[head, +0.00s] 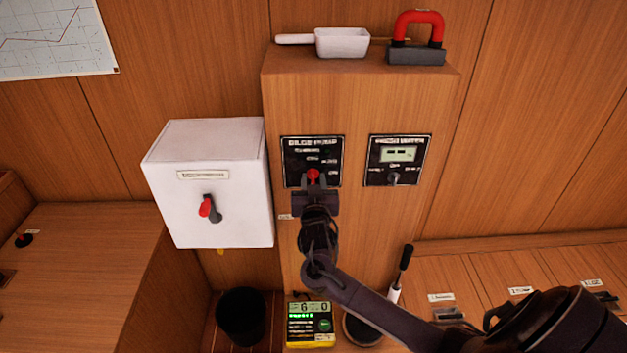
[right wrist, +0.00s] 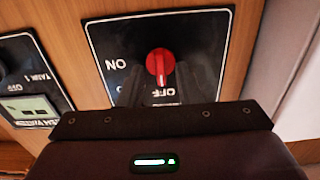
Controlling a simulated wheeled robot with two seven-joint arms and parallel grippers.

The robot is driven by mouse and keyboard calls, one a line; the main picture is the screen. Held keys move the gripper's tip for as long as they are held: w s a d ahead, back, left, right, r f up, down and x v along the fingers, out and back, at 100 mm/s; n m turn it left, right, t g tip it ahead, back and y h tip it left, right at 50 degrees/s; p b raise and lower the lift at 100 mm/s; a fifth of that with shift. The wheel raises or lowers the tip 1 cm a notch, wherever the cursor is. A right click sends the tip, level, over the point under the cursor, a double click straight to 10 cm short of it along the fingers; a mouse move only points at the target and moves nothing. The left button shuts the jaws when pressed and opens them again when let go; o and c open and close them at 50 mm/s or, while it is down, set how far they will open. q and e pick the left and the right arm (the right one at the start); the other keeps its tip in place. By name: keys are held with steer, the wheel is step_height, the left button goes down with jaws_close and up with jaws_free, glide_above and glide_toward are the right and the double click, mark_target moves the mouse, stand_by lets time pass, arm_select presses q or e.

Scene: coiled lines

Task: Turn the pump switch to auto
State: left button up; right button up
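The bilge pump panel (head: 295,152) is a black plate on the front of the wooden cabinet. Its red rotary switch (head: 313,176) sits low on the panel and also shows in the right wrist view (right wrist: 160,63). There its pale pointer mark faces the OFF lettering; the AUTO marking cannot be read. My right gripper (head: 314,190) is right at the switch. In the right wrist view its dark fingers (right wrist: 157,88) stand apart, one on each side of the switch, with a visible gap; contact cannot be told. My left gripper is not in view.
A fresh water panel (head: 398,148) with a display is to the right. A white box (head: 190,160) with a red-handled switch (head: 207,208) is to the left. A scoop (head: 342,42) and red-handled magnet (head: 417,30) lie on top. A black bin (head: 241,315) stands below.

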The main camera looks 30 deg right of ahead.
jaws_close()
steer(key=shift+a+f, duration=0.1)
steer(key=shift+f, duration=0.05)
steer(key=shift+f+m+b, duration=0.1)
steer(key=shift+m+b, duration=0.55)
steer(key=shift+m, duration=0.05)
steer(key=shift+m+b, duration=2.25)
steer(key=shift+m, duration=1.55)
jaws_free()
